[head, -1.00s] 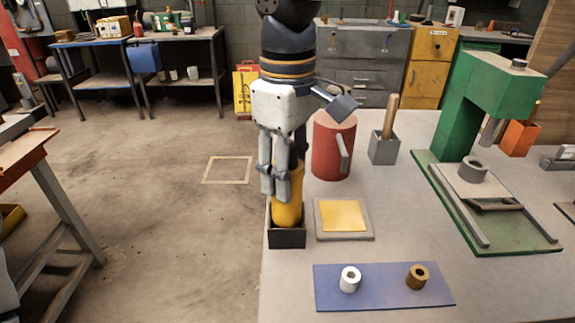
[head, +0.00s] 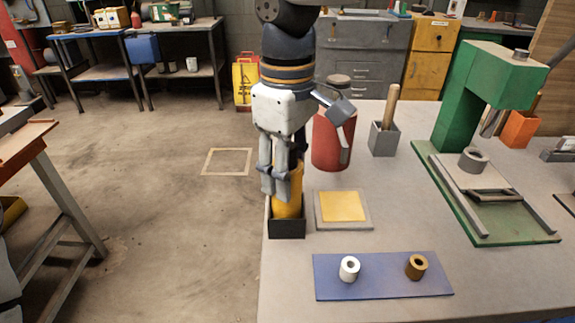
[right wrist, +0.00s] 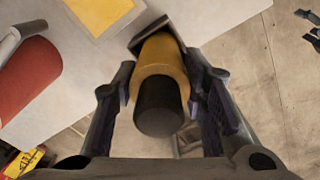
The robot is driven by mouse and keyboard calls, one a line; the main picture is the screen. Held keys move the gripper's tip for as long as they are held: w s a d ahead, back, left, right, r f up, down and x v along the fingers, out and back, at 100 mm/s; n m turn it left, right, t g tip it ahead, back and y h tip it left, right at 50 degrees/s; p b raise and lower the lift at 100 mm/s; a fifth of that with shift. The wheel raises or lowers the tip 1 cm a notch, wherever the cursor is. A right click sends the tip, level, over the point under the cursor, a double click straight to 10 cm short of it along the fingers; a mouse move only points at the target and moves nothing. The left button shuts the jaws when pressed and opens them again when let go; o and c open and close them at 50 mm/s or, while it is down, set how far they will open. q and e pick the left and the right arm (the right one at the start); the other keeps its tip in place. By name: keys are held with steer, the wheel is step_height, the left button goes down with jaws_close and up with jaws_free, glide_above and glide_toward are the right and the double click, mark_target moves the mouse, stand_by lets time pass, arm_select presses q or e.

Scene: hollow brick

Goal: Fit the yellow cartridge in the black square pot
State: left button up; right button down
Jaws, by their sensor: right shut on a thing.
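The yellow cartridge (head: 289,196) stands roughly upright at the left edge of the table. Its lower end is within the mouth of the black square pot (head: 287,229); the pot's walls hide how deep it sits. My right gripper (head: 275,190) points down and is shut on the cartridge above the pot's rim. In the right wrist view, the cartridge (right wrist: 163,58) with its dark end (right wrist: 160,107) is between the two fingers, and a corner of the pot (right wrist: 148,37) shows beyond it. My left gripper is not in view.
A red canister with a handle (head: 329,146) stands close behind the pot. A grey plate with a yellow square (head: 342,206) lies right of it. A blue mat (head: 382,276) carries a white and a brown ring. A green press (head: 458,110) stands at right. The table's middle is clear.

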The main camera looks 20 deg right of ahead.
steer(key=shift+f, duration=1.05)
steer(key=c, duration=0.9)
jaws_free()
step_height(320, 180, up, 12)
